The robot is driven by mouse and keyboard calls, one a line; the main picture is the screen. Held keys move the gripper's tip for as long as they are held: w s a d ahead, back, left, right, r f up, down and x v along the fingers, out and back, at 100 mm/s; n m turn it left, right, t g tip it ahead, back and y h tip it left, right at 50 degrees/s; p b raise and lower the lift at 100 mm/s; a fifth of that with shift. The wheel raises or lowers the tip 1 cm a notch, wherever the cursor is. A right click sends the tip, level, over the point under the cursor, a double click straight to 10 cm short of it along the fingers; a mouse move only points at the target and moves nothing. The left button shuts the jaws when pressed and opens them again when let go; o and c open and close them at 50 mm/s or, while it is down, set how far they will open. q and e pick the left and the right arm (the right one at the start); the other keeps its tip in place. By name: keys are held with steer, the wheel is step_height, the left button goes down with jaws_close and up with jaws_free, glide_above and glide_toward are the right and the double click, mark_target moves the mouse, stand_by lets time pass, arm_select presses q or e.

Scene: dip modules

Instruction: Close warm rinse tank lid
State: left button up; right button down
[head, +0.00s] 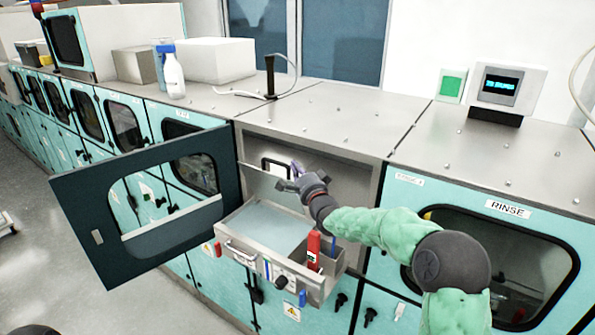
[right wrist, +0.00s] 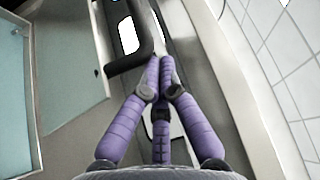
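The warm rinse tank (head: 243,249) is a steel basin with pale liquid, in the open bay of the teal machine row. Its lid (head: 257,181) is a grey metal panel, raised and tilted up at the back of the basin. A black bar handle (head: 276,164) is on the lid; it also shows in the right wrist view (right wrist: 128,57). My right gripper (head: 296,168) is inside the bay, close beside the handle. Its purple fingers (right wrist: 160,60) are drawn together at the tips, next to the handle's end; I see nothing clearly between them.
A dark-framed door (head: 88,213) stands swung open left of the bay. A red-handled item (head: 314,247) stands at the tank's front right. The steel counter (head: 335,112) above edges the bay. The RINSE window (head: 480,255) is closed at right.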

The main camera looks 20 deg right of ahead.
steer(key=shift+s+a+f+n+t+y+b, duration=0.6)
steer(key=shift+s+a+f+n+b, duration=1.25)
steer(key=shift+b, duration=3.25)
steer(key=shift+s+a+f+n+t+y+b, duration=0.55)
steer(key=shift+s+a+f+n+b, duration=1.3)
steer(key=shift+b, duration=3.25)
steer(key=shift+s+a+f+n+t+y+b, duration=0.35)
steer(key=shift+s+a+f+n+y+b, duration=0.55)
steer(key=shift+a+f+b, duration=3.05)
steer(key=d+r+b, duration=0.2)
steer(key=d, duration=0.1)
steer(key=shift+s+m, duration=0.2)
steer(key=shift+m, duration=0.1)
